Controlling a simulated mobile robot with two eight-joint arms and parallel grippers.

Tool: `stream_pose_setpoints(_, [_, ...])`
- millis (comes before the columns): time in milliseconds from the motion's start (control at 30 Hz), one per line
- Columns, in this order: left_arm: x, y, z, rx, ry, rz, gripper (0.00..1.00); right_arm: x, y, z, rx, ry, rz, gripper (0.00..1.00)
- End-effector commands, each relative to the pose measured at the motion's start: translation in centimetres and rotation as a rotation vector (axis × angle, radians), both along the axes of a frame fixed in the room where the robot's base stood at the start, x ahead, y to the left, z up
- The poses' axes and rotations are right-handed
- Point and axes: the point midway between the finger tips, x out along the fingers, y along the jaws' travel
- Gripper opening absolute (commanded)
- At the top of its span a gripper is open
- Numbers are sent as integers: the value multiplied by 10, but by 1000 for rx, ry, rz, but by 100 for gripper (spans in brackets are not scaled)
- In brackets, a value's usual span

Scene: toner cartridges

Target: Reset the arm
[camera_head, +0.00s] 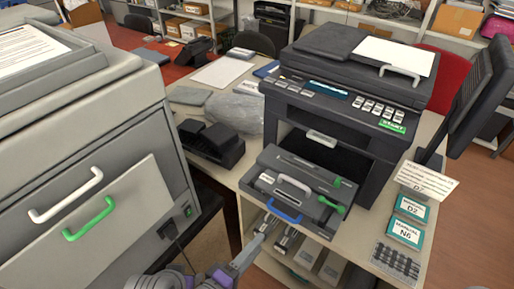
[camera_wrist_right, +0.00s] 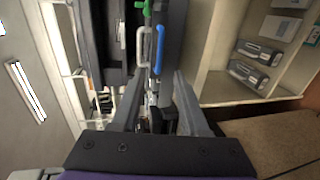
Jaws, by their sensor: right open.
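The black printer (camera_head: 345,95) stands on the table with its grey drawer unit (camera_head: 262,182) pulled out at the front. The unit carries a white handle, a blue handle (camera_head: 285,210) and a green lever (camera_head: 332,205). My right gripper (camera_head: 262,230) is below and in front of the blue handle, with nothing seen between its fingers. In the right wrist view my right gripper (camera_wrist_right: 160,88) is open, and the blue handle (camera_wrist_right: 159,50) shows beyond the fingertips. Toner cartridges (camera_wrist_right: 258,52) lie on the shelf under the table. My left gripper is not in view.
A large grey machine (camera_head: 95,170) with white and green handles fills the left side. A black phone-like device (camera_head: 212,145) sits on the table. A monitor (camera_head: 478,92) and manual cards (camera_head: 410,208) are at the right. Wooden floor (camera_head: 470,220) is open at the far right.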

Motion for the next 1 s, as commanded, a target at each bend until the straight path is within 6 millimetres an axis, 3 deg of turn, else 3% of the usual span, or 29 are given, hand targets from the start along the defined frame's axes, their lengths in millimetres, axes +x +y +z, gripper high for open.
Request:
stream_pose_setpoints(133, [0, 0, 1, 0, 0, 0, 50, 2, -4, 0, 4, 10, -5, 44])
stream_pose_setpoints(233, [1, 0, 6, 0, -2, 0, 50, 10, -22, -4, 30, 69, -32, 44])
stream_pose_setpoints(400, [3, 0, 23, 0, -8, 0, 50, 22, -89, -23, 188, 279, -135, 44])
stream_pose_setpoints(600, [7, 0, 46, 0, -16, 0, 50, 3, -154, -39, 547, 457, -280, 44])
stream_pose_setpoints(800, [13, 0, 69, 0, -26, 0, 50, -21, -182, -29, 975, 446, -410, 44])
stream_pose_setpoints(1000, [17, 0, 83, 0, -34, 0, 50, -26, -190, -8, 1280, 325, -481, 44])
